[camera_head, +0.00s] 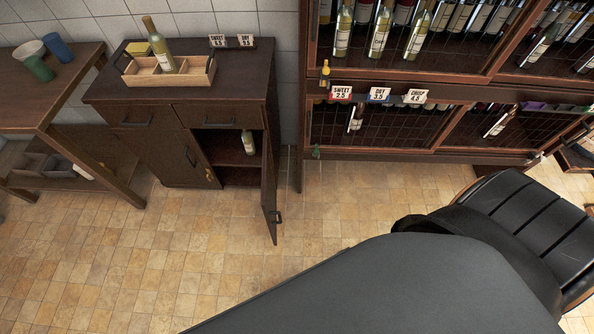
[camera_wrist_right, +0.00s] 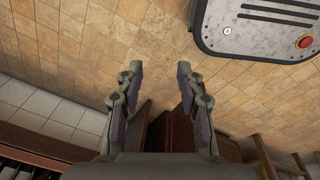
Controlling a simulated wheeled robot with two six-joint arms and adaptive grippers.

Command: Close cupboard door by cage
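The dark wood cupboard (camera_head: 125,100) stands against the tiled wall at left in the head view. Its right door (camera_head: 270,185) stands wide open, swung out over the floor, with a handle near its free edge. The open compartment shows a shelf and a bottle (camera_head: 248,142). The left door (camera_head: 165,152) and both drawers look shut. My right gripper (camera_wrist_right: 158,72) is open and empty in the right wrist view, over the floor. Dark reddish wood (camera_wrist_right: 183,128), probably the cupboard, shows beyond and below its fingers, apart from the fingertips. My left gripper is not in view.
A wooden crate (camera_head: 190,77) with a bottle (camera_head: 159,45) sits on the cupboard. A side table (camera_head: 35,95) with cups stands at left, a wine rack (camera_head: 400,90) at right. Tiled floor (camera_head: 140,270) before the cupboard is clear. A black slatted surface (camera_head: 525,215) is at right.

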